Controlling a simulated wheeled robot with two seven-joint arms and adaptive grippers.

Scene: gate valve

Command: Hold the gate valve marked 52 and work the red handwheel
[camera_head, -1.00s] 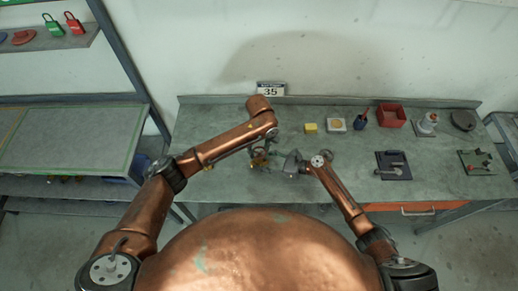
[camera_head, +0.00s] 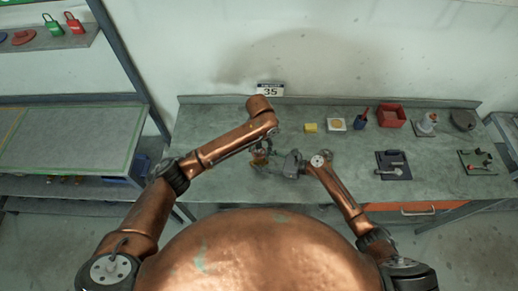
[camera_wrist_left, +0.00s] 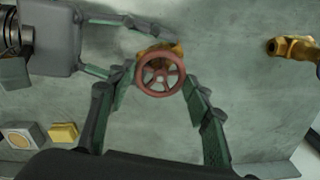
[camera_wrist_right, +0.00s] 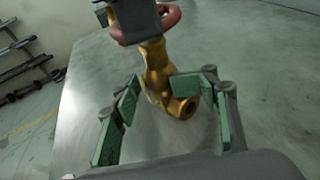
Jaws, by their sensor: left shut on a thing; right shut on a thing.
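The gate valve is a brass body (camera_wrist_right: 155,75) with a red handwheel (camera_wrist_left: 160,75); no number is legible on it. My left gripper (camera_wrist_left: 158,82) has its green-padded fingers at both sides of the handwheel rim, shut on it. My right gripper (camera_wrist_right: 154,88) is shut on the brass body, below the handwheel. Its fingers also reach in from the upper left of the left wrist view. In the head view both grippers meet above the left half of the bench, and the valve is mostly hidden.
A second brass fitting (camera_wrist_left: 292,48) lies apart on the bench. A yellow block (camera_head: 311,128), a white box (camera_head: 336,124), a red bin (camera_head: 391,116) and a dark plate (camera_head: 393,166) stand to the right.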

